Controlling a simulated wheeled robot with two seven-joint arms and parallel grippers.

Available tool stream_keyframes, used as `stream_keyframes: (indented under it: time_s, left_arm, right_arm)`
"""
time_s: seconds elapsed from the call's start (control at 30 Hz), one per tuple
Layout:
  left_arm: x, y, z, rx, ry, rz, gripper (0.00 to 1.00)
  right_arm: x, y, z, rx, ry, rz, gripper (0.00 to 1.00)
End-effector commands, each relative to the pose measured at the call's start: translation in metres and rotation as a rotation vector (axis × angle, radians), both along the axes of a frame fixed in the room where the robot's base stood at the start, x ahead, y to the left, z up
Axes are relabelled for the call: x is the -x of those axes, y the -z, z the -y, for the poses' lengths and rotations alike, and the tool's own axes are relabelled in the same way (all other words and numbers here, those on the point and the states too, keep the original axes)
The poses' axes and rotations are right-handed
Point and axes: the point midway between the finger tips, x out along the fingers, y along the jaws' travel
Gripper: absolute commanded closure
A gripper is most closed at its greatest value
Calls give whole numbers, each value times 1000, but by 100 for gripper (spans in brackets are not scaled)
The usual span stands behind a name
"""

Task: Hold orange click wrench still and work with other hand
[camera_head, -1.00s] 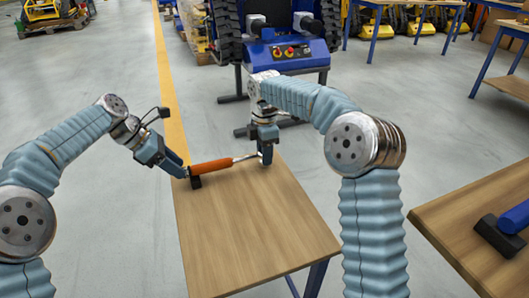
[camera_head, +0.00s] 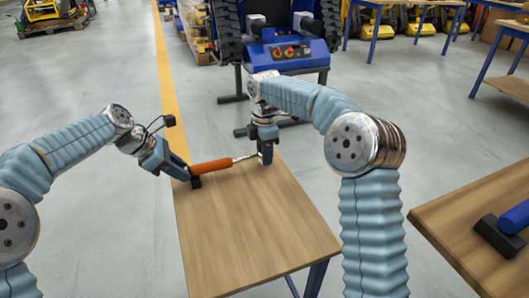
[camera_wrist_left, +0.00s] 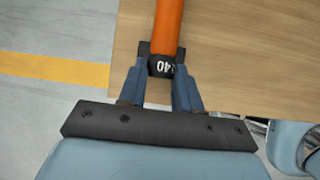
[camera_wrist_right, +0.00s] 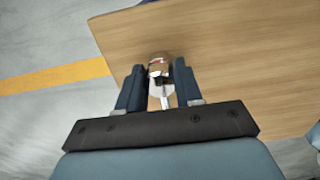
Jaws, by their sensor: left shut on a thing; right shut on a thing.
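The orange click wrench (camera_head: 211,166) lies across the far end of the wooden table, its orange handle to the left and its metal shaft to the right. My left gripper (camera_head: 188,175) is shut on the black end of the handle; in the left wrist view the fingers (camera_wrist_left: 160,75) close around a black collar marked 40. My right gripper (camera_head: 265,158) points down at the far end of the shaft and is shut on the wrench head. In the right wrist view the fingers (camera_wrist_right: 159,80) stand on both sides of the round head (camera_wrist_right: 159,65), which they partly hide.
The wooden table (camera_head: 255,230) is bare towards me. A second table (camera_head: 460,225) at the right carries a blue-handled hammer (camera_head: 497,236). A blue machine (camera_head: 285,55) with a control panel stands behind the far table edge.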

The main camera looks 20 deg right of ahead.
Motion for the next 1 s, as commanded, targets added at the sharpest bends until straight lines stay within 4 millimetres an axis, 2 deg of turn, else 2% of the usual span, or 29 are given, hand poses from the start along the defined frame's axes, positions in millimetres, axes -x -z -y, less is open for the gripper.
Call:
stream_keyframes:
  time_s: [0.1, 0.4, 0.67, 1.0]
  left_arm:
    - [2, 0, -1, -2, 0, 65, 91]
    - [2, 0, 0, -1, 0, 86, 91]
    - [6, 1, 0, -1, 0, 281, 91]
    - [7, 1, 0, 1, 1, 321, 91]
  right_arm:
    - [0, -1, 0, -1, 1, 1, 100]
    - [0, -1, 0, 0, 1, 2, 100]
    - [0, -1, 0, 0, 1, 1, 100]
    - [0, -1, 0, 0, 1, 1, 100]
